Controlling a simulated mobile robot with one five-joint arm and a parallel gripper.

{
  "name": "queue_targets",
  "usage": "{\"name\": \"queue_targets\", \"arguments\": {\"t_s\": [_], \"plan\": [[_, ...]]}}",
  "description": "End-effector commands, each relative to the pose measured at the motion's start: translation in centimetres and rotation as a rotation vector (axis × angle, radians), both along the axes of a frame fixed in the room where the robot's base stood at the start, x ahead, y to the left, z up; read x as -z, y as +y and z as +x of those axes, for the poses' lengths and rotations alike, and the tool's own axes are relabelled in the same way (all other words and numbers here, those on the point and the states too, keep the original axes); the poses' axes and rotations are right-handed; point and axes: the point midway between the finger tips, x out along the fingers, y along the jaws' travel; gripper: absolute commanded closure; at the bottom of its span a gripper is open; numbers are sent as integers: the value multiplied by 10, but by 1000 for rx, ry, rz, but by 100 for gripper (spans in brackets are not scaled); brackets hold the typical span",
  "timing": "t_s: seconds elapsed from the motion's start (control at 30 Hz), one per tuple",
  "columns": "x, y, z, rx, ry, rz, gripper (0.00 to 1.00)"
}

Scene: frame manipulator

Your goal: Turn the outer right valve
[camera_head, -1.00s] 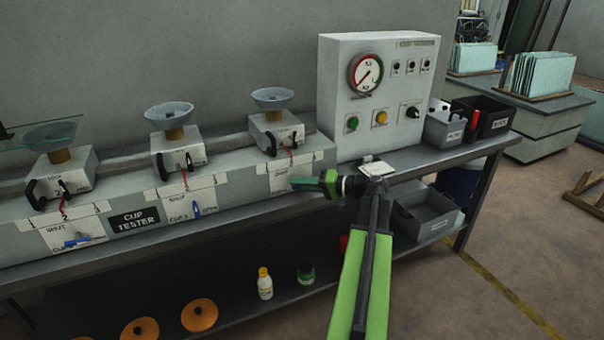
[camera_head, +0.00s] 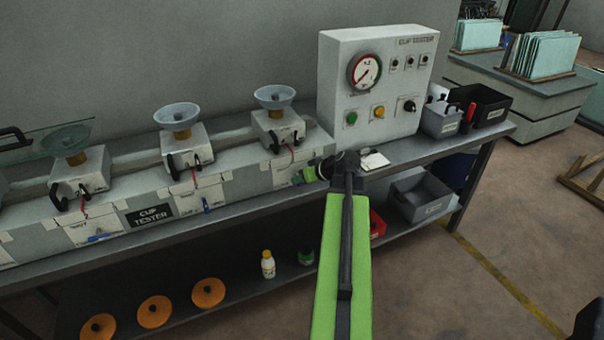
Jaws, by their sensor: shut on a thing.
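The cup tester has a row of stations, each with a pale cup on a grey box. A label panel (camera_head: 285,172) sits on the bench front below the rightmost station (camera_head: 277,128).
A control box (camera_head: 375,85) with a gauge and buttons stands right of the stations. Grey and black bins (camera_head: 441,118) stand at the bench's right end. Bottles (camera_head: 267,265) and orange discs (camera_head: 208,293) lie on the lower shelf. Open floor is at right.

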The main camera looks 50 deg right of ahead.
Motion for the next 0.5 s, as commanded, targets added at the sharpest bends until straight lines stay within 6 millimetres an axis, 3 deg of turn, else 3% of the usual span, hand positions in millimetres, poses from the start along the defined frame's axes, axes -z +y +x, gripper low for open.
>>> {"name": "queue_targets", "arguments": {"t_s": [0.5], "plan": [[1,2,-1,-4,90,-200,100]]}}
